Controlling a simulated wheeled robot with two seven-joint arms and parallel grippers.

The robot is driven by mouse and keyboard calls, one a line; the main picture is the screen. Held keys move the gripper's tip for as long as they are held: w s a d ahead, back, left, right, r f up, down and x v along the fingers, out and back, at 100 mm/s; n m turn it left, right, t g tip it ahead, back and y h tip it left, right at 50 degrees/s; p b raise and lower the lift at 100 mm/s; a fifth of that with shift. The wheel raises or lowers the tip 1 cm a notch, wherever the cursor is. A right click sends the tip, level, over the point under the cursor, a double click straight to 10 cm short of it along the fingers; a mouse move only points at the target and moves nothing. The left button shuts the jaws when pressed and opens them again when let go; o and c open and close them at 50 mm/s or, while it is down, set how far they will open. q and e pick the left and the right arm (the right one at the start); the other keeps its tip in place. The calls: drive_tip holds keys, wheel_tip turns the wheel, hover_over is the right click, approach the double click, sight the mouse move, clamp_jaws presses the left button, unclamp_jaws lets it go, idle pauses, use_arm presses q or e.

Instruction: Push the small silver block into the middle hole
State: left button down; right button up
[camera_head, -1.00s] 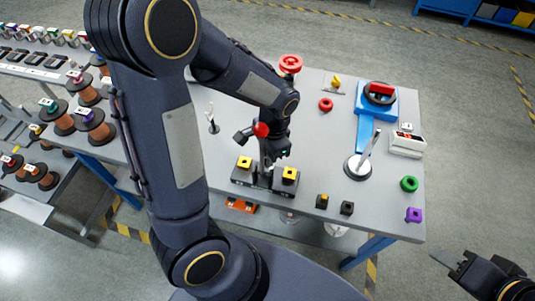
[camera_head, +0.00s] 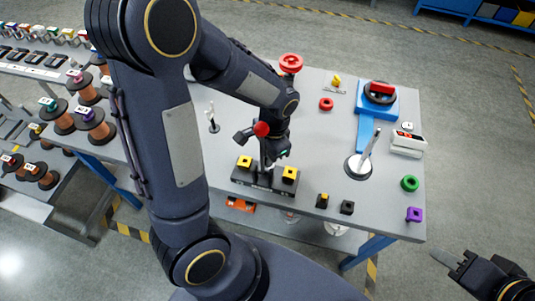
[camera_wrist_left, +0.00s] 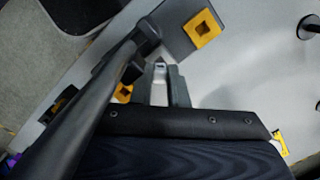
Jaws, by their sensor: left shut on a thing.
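The black block base (camera_head: 262,184) lies on the grey table, with a yellow square piece (camera_head: 244,162) at its left end and another (camera_head: 289,174) at its right end. The middle hole between them is largely hidden by a lever with a red ball (camera_head: 261,129) and by my left gripper (camera_head: 272,165). In the left wrist view, the small silver block (camera_wrist_left: 160,69) shows between the fingers of my left gripper (camera_wrist_left: 162,82), close beside the base (camera_wrist_left: 172,32). The left gripper is shut on it. My right gripper (camera_head: 449,259) is off the table at the lower right; its finger gap is unclear.
A round stand with a rod (camera_head: 358,167), a blue fixture (camera_head: 366,128) and a green ring (camera_head: 409,183) are further right.

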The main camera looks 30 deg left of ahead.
use_arm(q)
drive_tip(key=shift+f, duration=0.15)
drive_tip(key=shift+f+b, duration=0.8)
drive_tip(key=shift+f, duration=0.05)
drive_tip(key=shift+r, duration=0.1)
drive_tip(key=c, duration=1.3)
unclamp_jaws()
drive_tip(key=shift+c, duration=0.2)
wheel_tip(320, 180, up, 8)
drive_tip(key=shift+w+d+p, duration=0.2)
drive_tip(key=shift+w+p, duration=0.2)
drive_tip(key=shift+p, duration=0.05)
drive_tip(key=shift+f, duration=0.2)
